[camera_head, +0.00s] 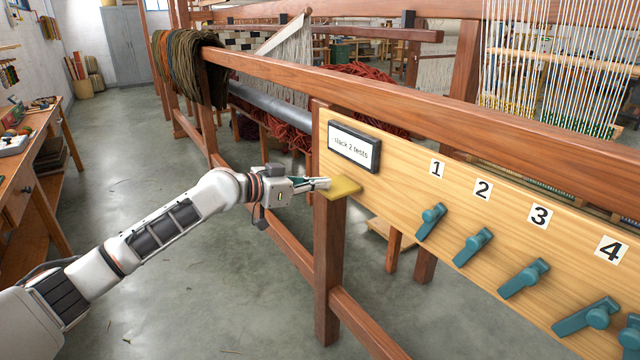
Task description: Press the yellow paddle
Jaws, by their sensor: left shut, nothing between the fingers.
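The yellow paddle (343,188) is a small flat plate that sticks out at the left end of the light wooden panel (400,192), on top of a wooden post. My left gripper (326,183) comes in from the left, shut and empty. Its fingertips are at the paddle's left edge, over or against it; I cannot tell whether they touch. My right gripper is not in view.
A sign (354,148) reading "Rack 2 tests" is above the paddle. Several teal levers (473,246) under numbered labels run along the panel to the right. A workbench (30,150) stands at far left; the floor between is open.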

